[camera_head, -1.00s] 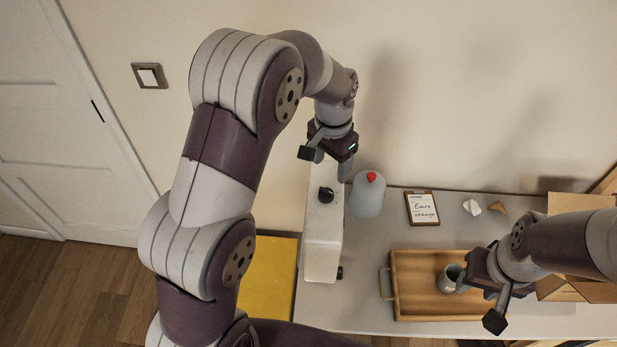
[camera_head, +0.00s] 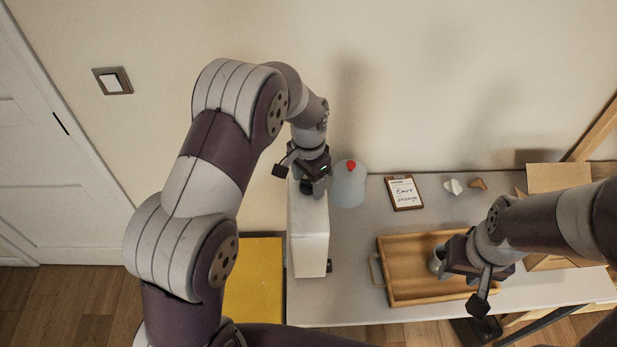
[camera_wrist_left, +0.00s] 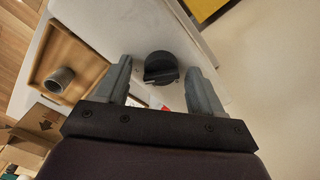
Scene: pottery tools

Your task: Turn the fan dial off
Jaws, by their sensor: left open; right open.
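The fan dial is a round black knob (camera_wrist_left: 161,68) on top of a white box-shaped unit, seen between my left fingers in the left wrist view. In the head view the white unit (camera_head: 308,240) stands at the table's left end, and my left gripper hides its dial. My left gripper (camera_head: 300,180) is open above the far end of the unit. In the left wrist view its two fingers (camera_wrist_left: 160,85) stand either side of the dial with gaps visible. My right gripper (camera_head: 478,285) is open over the wooden tray, beside a grey cup (camera_head: 435,263).
The wooden tray (camera_head: 397,297) lies on the grey table. A pale bottle with a red cap (camera_head: 348,190) stands close right of the white unit. A clipboard (camera_head: 405,193) and small lumps (camera_head: 453,187) lie at the back. A cardboard box (camera_head: 560,178) is at the right.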

